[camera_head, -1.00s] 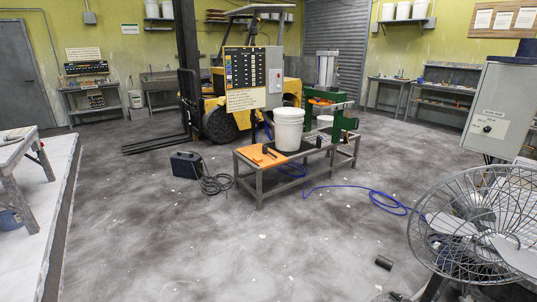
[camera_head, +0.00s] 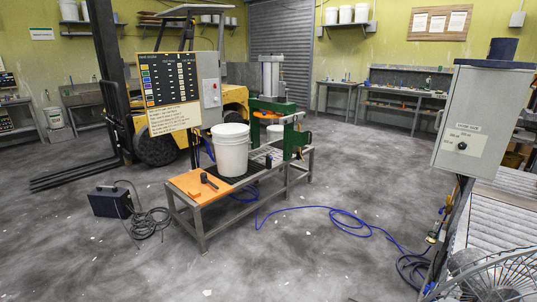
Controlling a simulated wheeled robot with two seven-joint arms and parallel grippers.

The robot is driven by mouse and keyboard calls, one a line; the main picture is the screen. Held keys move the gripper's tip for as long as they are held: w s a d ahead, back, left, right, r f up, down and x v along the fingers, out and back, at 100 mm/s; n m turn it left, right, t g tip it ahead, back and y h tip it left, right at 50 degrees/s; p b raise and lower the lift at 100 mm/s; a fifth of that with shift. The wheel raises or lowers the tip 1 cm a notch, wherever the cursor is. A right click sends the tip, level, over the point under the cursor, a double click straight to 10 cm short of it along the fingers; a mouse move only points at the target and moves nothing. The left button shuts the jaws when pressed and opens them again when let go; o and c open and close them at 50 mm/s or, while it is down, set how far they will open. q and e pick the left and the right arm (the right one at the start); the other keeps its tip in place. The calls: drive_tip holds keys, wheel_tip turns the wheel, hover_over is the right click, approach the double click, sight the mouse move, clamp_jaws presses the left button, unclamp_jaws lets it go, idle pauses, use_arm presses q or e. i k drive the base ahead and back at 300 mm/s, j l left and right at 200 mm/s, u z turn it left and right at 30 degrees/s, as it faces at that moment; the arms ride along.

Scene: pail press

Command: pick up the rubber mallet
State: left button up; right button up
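A small dark mallet (camera_head: 207,180) lies on the orange board (camera_head: 186,186) at the near left end of the low metal bench. Its head is black; its handle points toward the near right. It is left of the white pail (camera_head: 231,150). Neither of my grippers shows in the head view, so I cannot see whether they are open or shut.
The bench (camera_head: 256,185) holds the pail and a green press (camera_head: 272,121). A black box (camera_head: 110,202) with a coiled cable is on the floor at left. A blue hose (camera_head: 340,214) crosses the floor. A fan (camera_head: 490,275) and grey cabinet (camera_head: 484,120) stand at right. Floor before the bench is open.

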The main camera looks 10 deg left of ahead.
sight(204, 176)
drive_tip(key=i, duration=0.75)
drive_tip(key=i+u, duration=0.1)
drive_tip(key=i, duration=0.7)
drive_tip(key=i+l, duration=0.15)
drive_tip(key=i, duration=0.6)
drive_tip(key=j+u, duration=0.05)
